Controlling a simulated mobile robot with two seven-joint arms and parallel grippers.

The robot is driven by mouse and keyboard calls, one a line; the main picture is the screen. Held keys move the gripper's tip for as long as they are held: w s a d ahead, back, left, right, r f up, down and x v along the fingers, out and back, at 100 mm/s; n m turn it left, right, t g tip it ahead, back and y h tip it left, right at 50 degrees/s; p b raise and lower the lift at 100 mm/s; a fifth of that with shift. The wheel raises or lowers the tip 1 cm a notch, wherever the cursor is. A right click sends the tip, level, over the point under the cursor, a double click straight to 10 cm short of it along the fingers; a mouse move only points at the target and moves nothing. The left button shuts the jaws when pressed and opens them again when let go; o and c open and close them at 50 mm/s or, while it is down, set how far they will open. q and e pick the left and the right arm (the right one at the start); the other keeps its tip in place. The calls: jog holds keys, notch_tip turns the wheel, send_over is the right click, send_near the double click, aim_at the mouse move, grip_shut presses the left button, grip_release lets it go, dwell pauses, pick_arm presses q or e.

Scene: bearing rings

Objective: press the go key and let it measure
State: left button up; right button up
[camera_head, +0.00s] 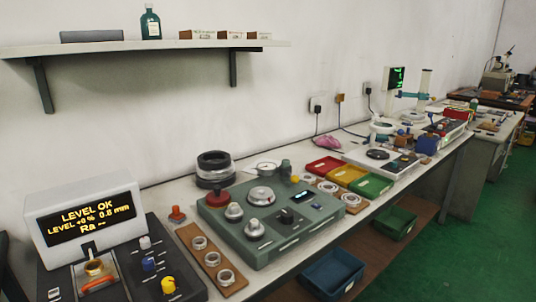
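A measuring device with a white-framed display (83,218) stands at the lower left of the bench. Its screen reads "LEVEL OK", "LEVEL +0 % 0.8 mm" and "Ra --" in yellow. Its dark control panel (186,268) carries a white knob (145,242), a blue knob (149,264) and a yellow knob (168,285), with small labels too small to read. A brass-coloured part (95,268) sits below the screen, with an orange curved piece (98,285) in front of it. I cannot tell which control is the go key. Neither gripper is in view.
A wooden board (207,276) with several metal rings lies right of the device. Beside it is a green-grey console (318,217) with knobs and a red button. Red (322,166), yellow (344,172) and green (368,187) trays stand farther back. A shelf (120,48) hangs above.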

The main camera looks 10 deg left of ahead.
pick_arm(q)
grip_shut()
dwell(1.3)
